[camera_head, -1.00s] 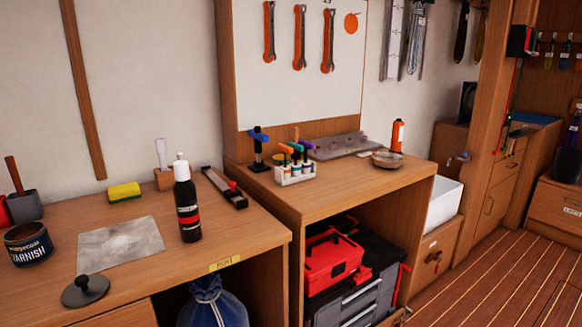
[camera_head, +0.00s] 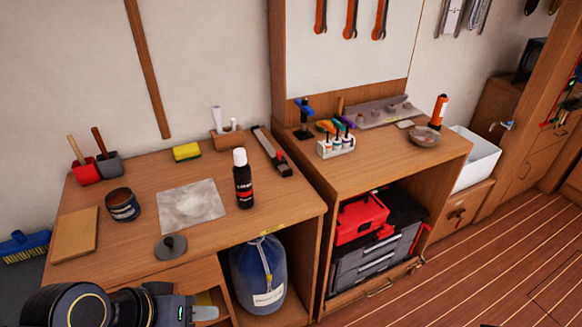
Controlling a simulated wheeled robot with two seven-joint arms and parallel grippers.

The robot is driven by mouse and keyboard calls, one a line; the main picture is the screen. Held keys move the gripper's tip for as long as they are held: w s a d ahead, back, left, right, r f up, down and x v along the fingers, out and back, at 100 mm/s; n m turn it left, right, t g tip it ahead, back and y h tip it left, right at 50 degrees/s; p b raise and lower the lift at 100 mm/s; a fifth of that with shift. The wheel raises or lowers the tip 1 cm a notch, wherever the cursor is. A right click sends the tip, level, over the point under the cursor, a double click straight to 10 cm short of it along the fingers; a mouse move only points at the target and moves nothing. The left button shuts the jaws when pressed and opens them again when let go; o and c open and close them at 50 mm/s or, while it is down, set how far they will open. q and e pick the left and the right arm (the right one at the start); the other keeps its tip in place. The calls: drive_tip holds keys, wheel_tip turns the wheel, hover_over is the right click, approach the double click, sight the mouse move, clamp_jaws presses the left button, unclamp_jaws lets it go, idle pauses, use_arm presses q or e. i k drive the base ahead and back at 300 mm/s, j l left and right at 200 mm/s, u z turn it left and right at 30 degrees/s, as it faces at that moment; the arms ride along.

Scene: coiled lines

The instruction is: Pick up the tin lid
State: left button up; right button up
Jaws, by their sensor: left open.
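The tin lid (camera_head: 171,247) is a dark grey disc with a small knob. It lies flat near the front edge of the left workbench. The open varnish tin (camera_head: 122,205) stands behind it to the left. My left gripper (camera_head: 208,313) is at the bottom of the head view, below and in front of the lid and apart from it. It is open, and nothing shows between its fingers. Its lower part is cut off by the frame edge. My right gripper is not in view.
On the left workbench (camera_head: 285,208), a grey sheet (camera_head: 190,205) lies behind the lid and a black bottle (camera_head: 243,180) stands to its right. A wooden drawer front (camera_head: 185,277) is below the lid. A blue container (camera_head: 258,275) stands under the bench.

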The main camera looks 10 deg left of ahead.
sight(171, 247)
drive_tip(key=i+j, duration=0.15)
drive_tip(key=j, duration=0.2)
drive_tip(key=i+j+u, duration=0.15)
drive_tip(key=j, duration=0.2)
drive_tip(key=u, duration=1.35)
